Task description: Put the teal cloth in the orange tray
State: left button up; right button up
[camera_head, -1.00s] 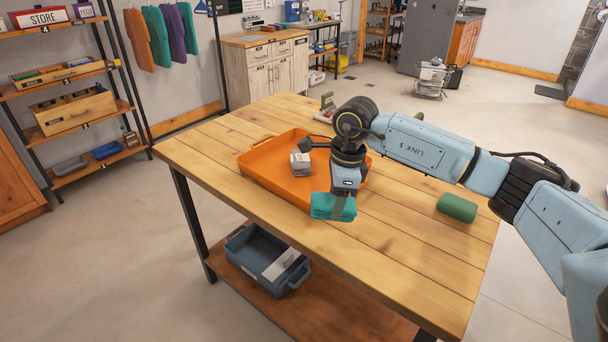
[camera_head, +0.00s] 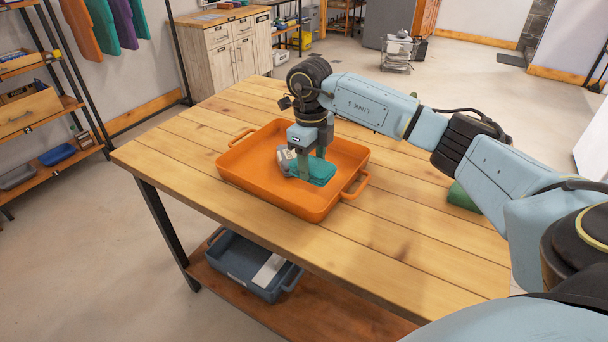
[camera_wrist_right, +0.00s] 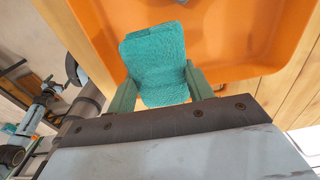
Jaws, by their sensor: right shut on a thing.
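The teal cloth (camera_head: 322,171) is a folded bundle inside the outline of the orange tray (camera_head: 235,163) in the head view. My right gripper (camera_head: 305,174) is shut on the cloth and points down over the tray. In the right wrist view the cloth (camera_wrist_right: 158,62) sits between the two fingers (camera_wrist_right: 165,90), with the orange tray (camera_wrist_right: 225,40) behind it. I cannot tell whether the cloth touches the tray floor. My left gripper is not in view.
A grey folded item (camera_head: 284,158) lies in the tray, right beside the cloth. A green roll (camera_head: 462,197) is on the wooden table (camera_head: 400,250), partly behind my right arm. A blue-grey bin (camera_head: 250,265) stands on the shelf below. The table's front is clear.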

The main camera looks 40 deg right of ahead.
aim_at(312, 193)
notch_tip(312, 193, down, 2)
jog(key=shift+s, duration=0.1)
notch_tip(312, 193, down, 4)
jog(key=shift+r, duration=0.1)
jog(key=shift+b, duration=0.35)
jog(key=o, duration=1.3)
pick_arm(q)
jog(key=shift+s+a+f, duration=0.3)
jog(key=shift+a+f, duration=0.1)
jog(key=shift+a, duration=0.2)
